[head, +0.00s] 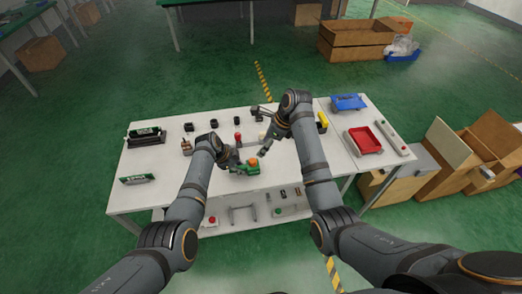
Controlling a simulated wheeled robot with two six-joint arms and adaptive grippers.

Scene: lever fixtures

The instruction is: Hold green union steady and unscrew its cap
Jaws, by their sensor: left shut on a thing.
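The green union (241,169) lies low over the near middle of the white table, with an orange cap (253,161) at its right end. My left gripper (234,165) is at the union's left part and is shut on it. Its fingers partly hide the green body. My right gripper (266,146) hangs above and slightly right of the orange cap, apart from it. Its fingers are too small and dark to tell whether they are open.
The white table (165,195) carries small black fixtures (214,123) at the back, a red-topped lever (238,138), and green-labelled stands at left. A red tray (366,139) and a blue bin (348,102) are at right.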

